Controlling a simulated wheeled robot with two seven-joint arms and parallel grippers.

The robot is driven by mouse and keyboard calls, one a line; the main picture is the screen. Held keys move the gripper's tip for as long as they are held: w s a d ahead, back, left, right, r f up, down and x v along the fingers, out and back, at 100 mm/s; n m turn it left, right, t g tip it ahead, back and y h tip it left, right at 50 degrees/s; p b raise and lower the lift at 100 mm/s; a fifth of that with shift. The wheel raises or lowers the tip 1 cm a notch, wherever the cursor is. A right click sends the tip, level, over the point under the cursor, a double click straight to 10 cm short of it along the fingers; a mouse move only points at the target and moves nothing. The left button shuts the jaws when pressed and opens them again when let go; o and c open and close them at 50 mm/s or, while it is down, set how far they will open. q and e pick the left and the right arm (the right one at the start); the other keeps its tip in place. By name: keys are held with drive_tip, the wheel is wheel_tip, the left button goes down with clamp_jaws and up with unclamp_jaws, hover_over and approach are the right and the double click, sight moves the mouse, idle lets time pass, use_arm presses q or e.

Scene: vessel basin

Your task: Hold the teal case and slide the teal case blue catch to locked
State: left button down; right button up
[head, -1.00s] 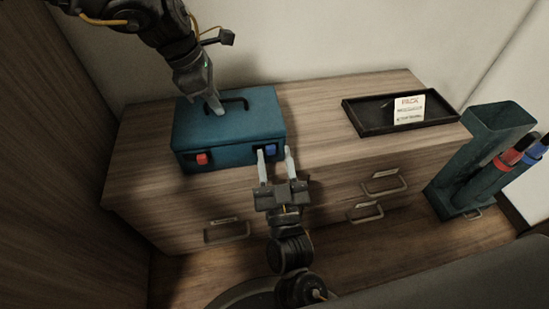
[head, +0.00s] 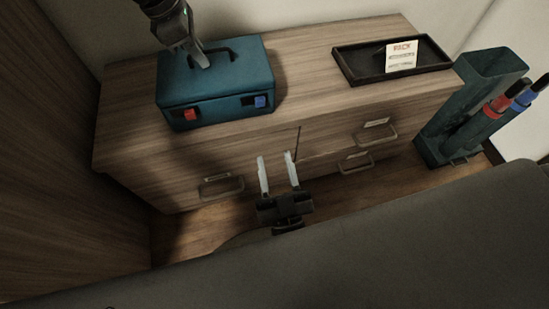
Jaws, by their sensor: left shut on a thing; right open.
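The teal case (head: 216,75) sits on the wooden cabinet top at the left, its front facing me. Its blue catch (head: 260,101) is at the right of the front face, at the right end of a dark slot. A red catch (head: 190,114) is at the left of the same face. My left gripper (head: 203,61) is shut on the case's dark handle (head: 222,55), partly hiding it. My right gripper (head: 276,156) is open and empty, in front of the cabinet, below and apart from the blue catch.
A black tray (head: 350,72) with a white printed card (head: 401,56) lies on the right of the cabinet top (head: 300,72). A teal holder (head: 483,80) with red and blue-ended rods stands at the right. Drawer handles (head: 221,188) jut from the cabinet front.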

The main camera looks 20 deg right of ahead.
use_arm(q)
drive_tip(key=c, duration=1.5)
unclamp_jaws()
drive_tip(key=shift+o, duration=0.2)
